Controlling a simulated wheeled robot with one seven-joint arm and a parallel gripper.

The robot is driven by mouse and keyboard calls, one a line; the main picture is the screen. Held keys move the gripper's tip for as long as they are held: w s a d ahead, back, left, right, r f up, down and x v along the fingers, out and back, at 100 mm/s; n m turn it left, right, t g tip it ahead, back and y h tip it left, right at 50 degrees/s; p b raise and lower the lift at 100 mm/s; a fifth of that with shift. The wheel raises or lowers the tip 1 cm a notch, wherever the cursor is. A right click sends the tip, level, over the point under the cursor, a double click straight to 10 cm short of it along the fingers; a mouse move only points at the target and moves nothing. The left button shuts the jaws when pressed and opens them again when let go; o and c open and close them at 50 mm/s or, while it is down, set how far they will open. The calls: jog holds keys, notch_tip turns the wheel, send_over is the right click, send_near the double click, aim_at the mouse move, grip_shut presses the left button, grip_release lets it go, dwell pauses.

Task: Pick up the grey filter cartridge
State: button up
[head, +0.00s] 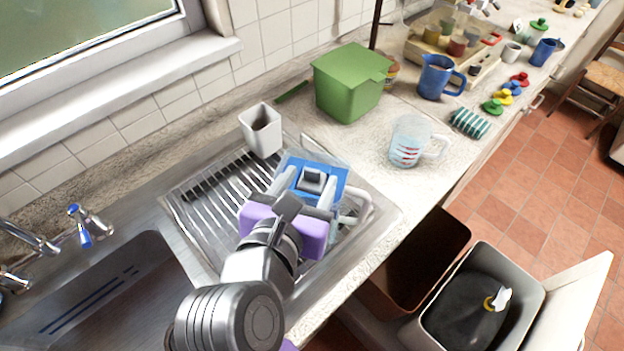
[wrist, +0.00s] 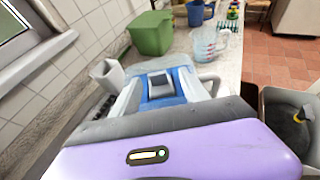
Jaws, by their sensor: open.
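The grey filter cartridge (head: 311,178) is a small, square, pale block in a blue surround (head: 327,170) above the draining rack; the surround seems to belong to a clear jug with a handle (head: 358,205). The wrist view shows the cartridge (wrist: 160,84) near the middle, with blue around it (wrist: 183,82). My gripper (head: 304,186), with a purple body and pale grey fingers, is open above the jug. The fingers point toward the cartridge, one on each side of it in the picture. I cannot tell whether they touch it. The jug's lower part is mostly hidden by my gripper.
A white cup-like holder (head: 262,132) stands at the rack's back, near a lidded green box (head: 347,88). A measuring jug (head: 407,142) and blue jug (head: 437,77) are on the counter beyond. The sink (head: 110,300) is at left; an open bin (head: 532,300) is at lower right.

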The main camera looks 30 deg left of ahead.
aim_at(311, 173)
jog(key=shift+x, duration=1.7)
jog(key=shift+a, duration=0.15)
jog(key=shift+r, duration=0.1)
grip_shut()
